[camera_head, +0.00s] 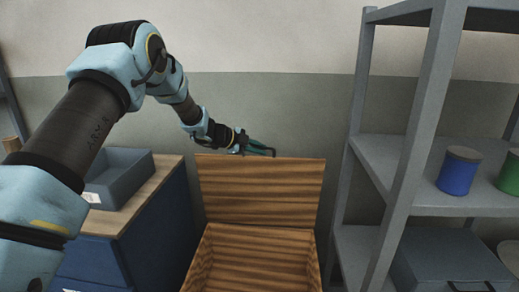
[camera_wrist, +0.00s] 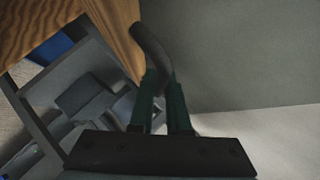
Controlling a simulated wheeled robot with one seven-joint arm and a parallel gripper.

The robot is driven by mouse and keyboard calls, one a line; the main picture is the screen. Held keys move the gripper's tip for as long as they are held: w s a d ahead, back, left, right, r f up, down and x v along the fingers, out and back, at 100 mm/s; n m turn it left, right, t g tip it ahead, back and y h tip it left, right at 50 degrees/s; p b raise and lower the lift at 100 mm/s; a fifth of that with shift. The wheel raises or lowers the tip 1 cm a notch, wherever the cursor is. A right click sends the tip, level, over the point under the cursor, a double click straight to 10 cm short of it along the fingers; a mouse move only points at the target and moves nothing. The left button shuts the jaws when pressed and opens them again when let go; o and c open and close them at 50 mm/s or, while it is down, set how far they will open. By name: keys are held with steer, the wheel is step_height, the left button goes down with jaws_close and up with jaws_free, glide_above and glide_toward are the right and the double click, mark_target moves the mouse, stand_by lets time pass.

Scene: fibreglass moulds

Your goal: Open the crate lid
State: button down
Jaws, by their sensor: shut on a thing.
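The wooden crate (camera_head: 258,261) stands on the floor at the bottom middle of the head view, open at the top. Its lid (camera_head: 261,190) stands up steeply at the back of the crate. My gripper (camera_head: 266,150) is at the lid's upper edge, near its middle. In the wrist view the green fingers (camera_wrist: 165,95) are shut on a dark curved handle (camera_wrist: 152,48) beside the lid's wood (camera_wrist: 112,28). The handle's full shape and its fixing to the lid are partly hidden.
A blue cabinet (camera_head: 160,230) with a grey bin (camera_head: 122,182) stands left of the crate. The wall (camera_head: 270,110) is behind the lid.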

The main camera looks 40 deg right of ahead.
steer(key=c, duration=0.9)
jaws_free()
steer(key=shift+f, duration=0.1)
steer(key=shift+a, duration=0.15)
steer(key=shift+a, duration=0.3)
steer(key=b+v, duration=0.3)
steer(key=v, duration=0.7)
steer(key=shift+r, duration=0.4)
steer(key=shift+d, duration=0.1)
